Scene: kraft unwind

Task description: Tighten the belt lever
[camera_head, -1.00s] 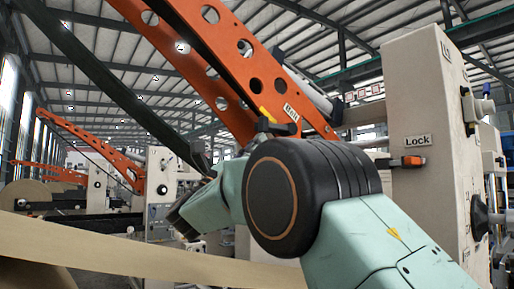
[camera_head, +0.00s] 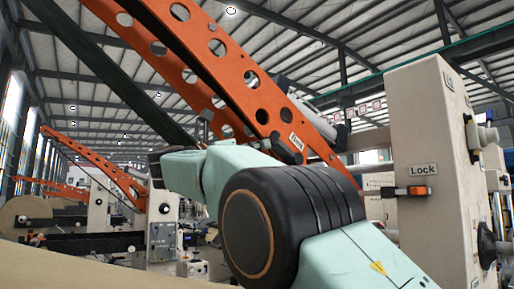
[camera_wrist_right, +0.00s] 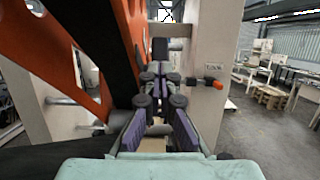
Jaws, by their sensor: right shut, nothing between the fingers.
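The orange perforated arm (camera_head: 240,75) bears a small white label (camera_head: 297,139), whose word is too small to read surely. A dark part (camera_head: 287,150) sits beside that label; I cannot tell whether it is the belt lever or my gripper. In the right wrist view, a black block (camera_wrist_right: 160,48) stands straight ahead of my right gripper (camera_wrist_right: 159,78), apart from its fingertips; it may be the lever's handle. The gripper's purple-padded fingers are shut with nothing between them. In the head view my own forearm and elbow hide most of this gripper. My left gripper is not in view.
A beige upright panel (camera_head: 425,120) at the right carries a Lock label (camera_head: 421,169) above an orange-tipped lever (camera_head: 412,191). Brown paper (camera_head: 80,275) crosses the lower left. More machines stand behind. Open floor (camera_wrist_right: 235,140) lies right of the panel in the wrist view.

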